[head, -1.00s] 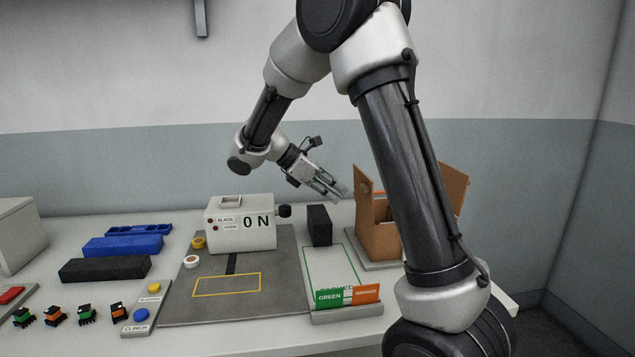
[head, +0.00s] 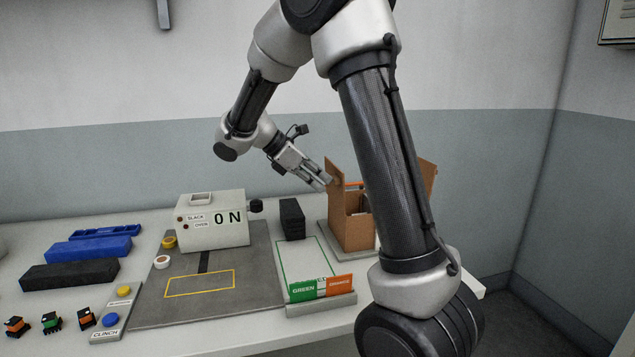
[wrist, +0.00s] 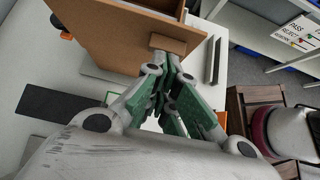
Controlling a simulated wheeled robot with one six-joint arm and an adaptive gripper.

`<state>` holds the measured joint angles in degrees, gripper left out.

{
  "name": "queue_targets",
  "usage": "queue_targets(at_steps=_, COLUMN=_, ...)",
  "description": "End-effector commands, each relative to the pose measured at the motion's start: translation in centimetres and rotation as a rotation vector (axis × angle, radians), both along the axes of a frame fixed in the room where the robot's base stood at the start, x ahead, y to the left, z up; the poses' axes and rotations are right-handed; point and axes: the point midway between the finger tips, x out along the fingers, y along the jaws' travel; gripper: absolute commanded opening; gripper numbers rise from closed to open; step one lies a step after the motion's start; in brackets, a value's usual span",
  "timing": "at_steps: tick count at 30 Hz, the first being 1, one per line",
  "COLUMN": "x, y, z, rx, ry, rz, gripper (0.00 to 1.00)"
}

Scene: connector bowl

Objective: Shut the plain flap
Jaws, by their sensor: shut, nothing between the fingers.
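An open cardboard box (head: 352,229) stands on a pale base at the right of the bench, partly hidden by my arm. Its left flap (head: 335,179) stands up, and a right flap (head: 428,176) leans outward behind my arm. Which of them is the plain one I cannot tell. My gripper (head: 326,182) is shut and empty, just left of the left flap near its upper half. In the wrist view a large brown panel (wrist: 115,32) with a small brown tab (wrist: 181,44) lies just beyond the shut fingertips (wrist: 170,72). Whether they touch it I cannot tell.
A black block (head: 292,218) stands left of the box, behind a tray with green and orange labels (head: 321,287). Blue and black bars and small connectors lie at the left.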

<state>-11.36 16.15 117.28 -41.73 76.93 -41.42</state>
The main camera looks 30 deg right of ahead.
Motion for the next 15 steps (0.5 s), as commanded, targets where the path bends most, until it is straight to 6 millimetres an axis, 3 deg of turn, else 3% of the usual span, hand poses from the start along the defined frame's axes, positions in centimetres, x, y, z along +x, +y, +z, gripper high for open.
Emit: queue_targets(at_steps=15, x=-0.6, y=-2.1, z=1.2, rx=0.182, ry=-0.058, rz=-0.005, gripper=0.0)
